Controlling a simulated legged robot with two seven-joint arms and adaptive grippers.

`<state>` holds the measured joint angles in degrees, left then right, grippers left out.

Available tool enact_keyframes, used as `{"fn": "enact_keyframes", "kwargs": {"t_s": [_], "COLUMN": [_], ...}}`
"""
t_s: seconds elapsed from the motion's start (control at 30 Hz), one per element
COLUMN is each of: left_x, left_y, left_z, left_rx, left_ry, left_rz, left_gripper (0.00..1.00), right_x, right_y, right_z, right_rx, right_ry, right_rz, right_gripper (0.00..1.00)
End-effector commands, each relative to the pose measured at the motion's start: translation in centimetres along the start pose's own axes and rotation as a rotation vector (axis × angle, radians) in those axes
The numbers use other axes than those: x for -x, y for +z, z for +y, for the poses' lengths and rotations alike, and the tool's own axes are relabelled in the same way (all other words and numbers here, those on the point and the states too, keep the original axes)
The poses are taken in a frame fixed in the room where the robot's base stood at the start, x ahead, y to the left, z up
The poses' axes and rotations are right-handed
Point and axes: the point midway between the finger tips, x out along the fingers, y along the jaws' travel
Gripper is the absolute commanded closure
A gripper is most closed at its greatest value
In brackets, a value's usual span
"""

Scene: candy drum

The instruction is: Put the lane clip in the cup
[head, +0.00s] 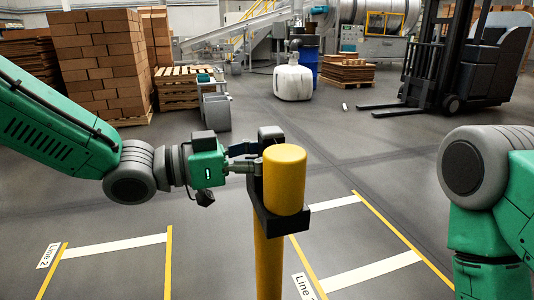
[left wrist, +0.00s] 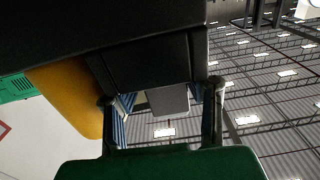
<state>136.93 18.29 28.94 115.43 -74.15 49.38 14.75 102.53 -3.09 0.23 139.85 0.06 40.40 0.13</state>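A yellow post (head: 284,180) stands in front of me with a black holder (head: 280,221) around it below its rounded top. In the left wrist view, a grey block (left wrist: 168,99) shows between the spread fingers, with gaps on both sides. The post's yellow (left wrist: 65,97) is at the left there. I cannot identify a cup. My right gripper is out of view.
Floor lanes with yellow and white lines (head: 120,245) lie around the post. Stacked boxes (head: 100,60), a white container (head: 293,82), a blue drum (head: 305,68) and a forklift (head: 455,65) stand farther back. Open floor lies between.

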Motion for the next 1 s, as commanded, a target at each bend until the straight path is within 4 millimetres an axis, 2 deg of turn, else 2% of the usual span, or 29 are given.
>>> {"fn": "enact_keyframes", "kwargs": {"t_s": [0.3, 0.43, 0.57, 0.8, 1.0], "left_x": [0.1, 0.9, 3.0, 8.3, 11.2], "left_y": [-0.1, -0.1, -0.3, -0.3, -0.2], "left_z": [0.0, 0.0, 0.0, -0.1, 0.0], "left_rx": [0.0, -0.001, 0.001, 0.001, 0.0], "left_ry": [0.001, 0.0, -0.002, -0.003, 0.0], "left_rz": [0.001, 0.0, 0.0, 0.003, 0.002], "left_gripper": [0.6, 0.6, 0.6, 0.6, 0.6], "right_x": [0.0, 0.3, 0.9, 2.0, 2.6], "right_y": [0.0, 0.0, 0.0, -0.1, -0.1], "right_z": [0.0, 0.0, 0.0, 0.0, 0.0], "right_rx": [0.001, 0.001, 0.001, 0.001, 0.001], "right_ry": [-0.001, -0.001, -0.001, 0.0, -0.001], "right_rz": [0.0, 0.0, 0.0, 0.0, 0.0], "right_gripper": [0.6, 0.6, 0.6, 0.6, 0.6]}}
